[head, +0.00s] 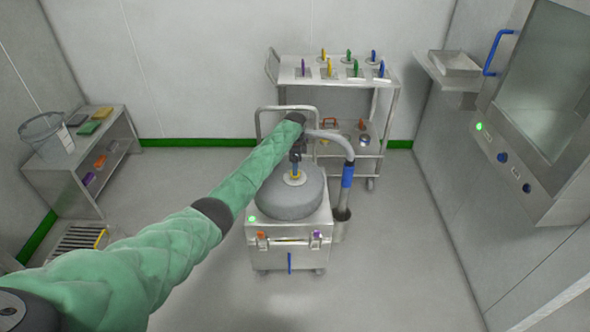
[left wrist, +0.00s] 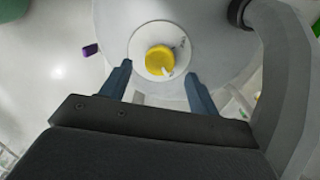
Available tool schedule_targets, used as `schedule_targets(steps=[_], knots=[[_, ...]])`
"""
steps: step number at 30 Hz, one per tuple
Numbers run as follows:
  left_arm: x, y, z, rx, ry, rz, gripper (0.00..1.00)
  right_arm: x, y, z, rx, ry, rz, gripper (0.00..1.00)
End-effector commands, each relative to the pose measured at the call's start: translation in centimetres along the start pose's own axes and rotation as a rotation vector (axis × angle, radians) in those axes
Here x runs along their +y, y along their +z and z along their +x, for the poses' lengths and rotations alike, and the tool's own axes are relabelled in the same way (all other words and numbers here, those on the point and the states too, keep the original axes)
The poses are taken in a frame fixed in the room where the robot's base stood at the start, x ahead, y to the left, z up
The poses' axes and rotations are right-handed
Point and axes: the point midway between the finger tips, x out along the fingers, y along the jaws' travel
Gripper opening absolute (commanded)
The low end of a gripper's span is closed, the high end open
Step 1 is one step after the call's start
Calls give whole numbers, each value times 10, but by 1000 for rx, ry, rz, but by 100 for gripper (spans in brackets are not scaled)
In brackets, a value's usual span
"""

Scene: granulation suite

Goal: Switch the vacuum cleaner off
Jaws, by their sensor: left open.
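The vacuum cleaner (head: 290,200) stands on the floor in the middle of the head view, a steel box with a grey round lid. A green light (head: 252,218) is lit on its front left. On the lid is a yellow knob on a pale round plate; it shows clearly in the left wrist view (left wrist: 158,58), with a white mark on its lower right. My left gripper (head: 296,163) is above the lid. In the left wrist view its open fingers (left wrist: 160,78) are either side of the knob, apart from it. My right gripper is not in view.
A bent hose (head: 347,155) with a blue sleeve rises on the lid's right, near my left gripper. A steel cart (head: 345,70) with coloured-handled items stands behind. A bench (head: 60,165) with a bucket (head: 46,133) is left; a wall cabinet (head: 540,110) is right. Front floor is clear.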

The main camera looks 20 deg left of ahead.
Motion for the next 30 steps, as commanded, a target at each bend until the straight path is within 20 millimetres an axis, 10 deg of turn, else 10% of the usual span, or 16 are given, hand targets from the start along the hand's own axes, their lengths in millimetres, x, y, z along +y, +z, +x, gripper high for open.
schedule_targets(steps=[19,26,30], knots=[[0,-1,36,1,0,0,61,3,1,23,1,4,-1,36],[0,-1,35,1,0,0,17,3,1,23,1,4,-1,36],[0,-1,35,1,0,-3,17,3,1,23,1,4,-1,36]])
